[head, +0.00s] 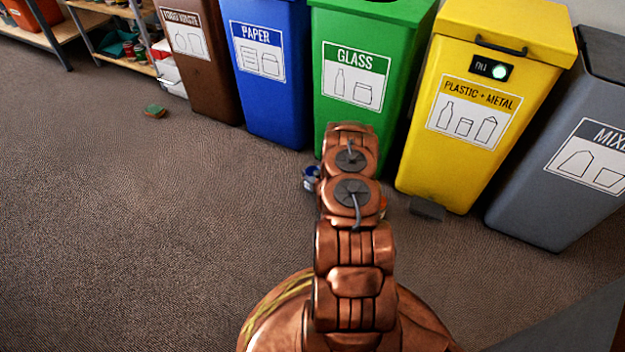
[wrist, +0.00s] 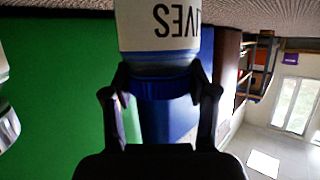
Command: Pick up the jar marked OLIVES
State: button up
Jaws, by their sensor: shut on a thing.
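The jar marked OLIVES (wrist: 158,22) shows in the wrist view, which is upside down. In the head view my arm hides the gripper. A small blue and white item (head: 311,179) shows just left of my arm; I cannot tell whether it is this jar.
The green GLASS bin (head: 330,125) stands close behind my arm. The blue PAPER bin (head: 280,115), yellow PLASTIC + METAL bin (head: 450,165) and grey MIXED bin (head: 535,220) flank it. Another pale jar (wrist: 5,115) is partly visible at the wrist view's left edge. Carpet at left is mostly clear.

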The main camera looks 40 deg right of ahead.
jog(key=c, duration=0.3)
jog(key=shift+r, duration=0.1)
